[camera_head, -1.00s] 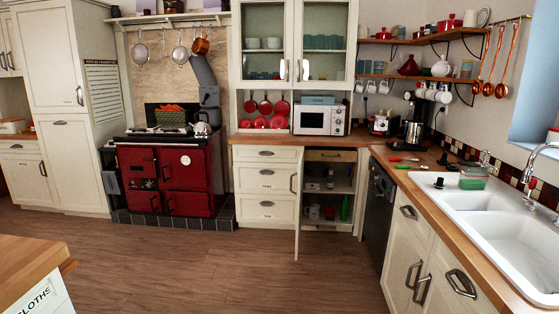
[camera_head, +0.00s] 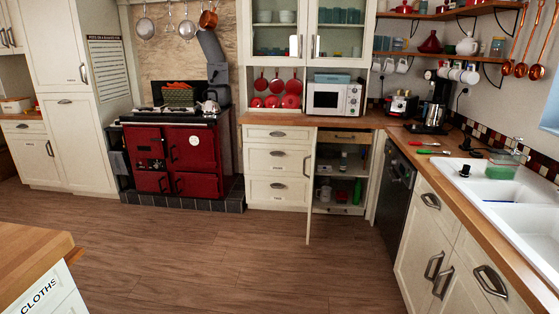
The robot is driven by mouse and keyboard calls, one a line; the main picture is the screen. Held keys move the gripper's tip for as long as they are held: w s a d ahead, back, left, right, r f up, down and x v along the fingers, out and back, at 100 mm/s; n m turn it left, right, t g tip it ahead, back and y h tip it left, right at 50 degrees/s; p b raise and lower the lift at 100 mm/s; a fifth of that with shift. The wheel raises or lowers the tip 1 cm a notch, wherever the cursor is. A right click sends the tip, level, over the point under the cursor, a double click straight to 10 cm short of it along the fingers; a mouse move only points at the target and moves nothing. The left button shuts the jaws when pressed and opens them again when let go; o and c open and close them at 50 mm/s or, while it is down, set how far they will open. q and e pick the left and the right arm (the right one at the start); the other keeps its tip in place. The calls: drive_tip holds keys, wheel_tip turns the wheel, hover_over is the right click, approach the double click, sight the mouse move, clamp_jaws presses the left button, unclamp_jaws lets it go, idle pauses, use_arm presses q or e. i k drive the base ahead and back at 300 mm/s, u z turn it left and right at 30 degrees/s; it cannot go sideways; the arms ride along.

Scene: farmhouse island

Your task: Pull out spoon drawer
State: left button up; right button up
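A stack of cream drawers (camera_head: 262,147) with dark cup handles stands under the wooden counter, right of the red stove. All of these drawers look shut. Small labels sit on their fronts, but they are too small to read, so I cannot tell which is the spoon drawer. Neither of my grippers shows in the view.
The cupboard door (camera_head: 309,190) stands open, jutting into the room beside the drawers. The red stove (camera_head: 178,158) is left of them. A dishwasher (camera_head: 394,197) and sink counter (camera_head: 472,206) run along the right. A wooden-topped island (camera_head: 28,258) is front left. The floor (camera_head: 200,255) between is clear.

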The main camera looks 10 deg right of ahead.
sight(325, 135)
drive_tip(key=z, duration=0.8)
drive_tip(key=i, duration=4.4)
drive_tip(key=u, duration=0.85)
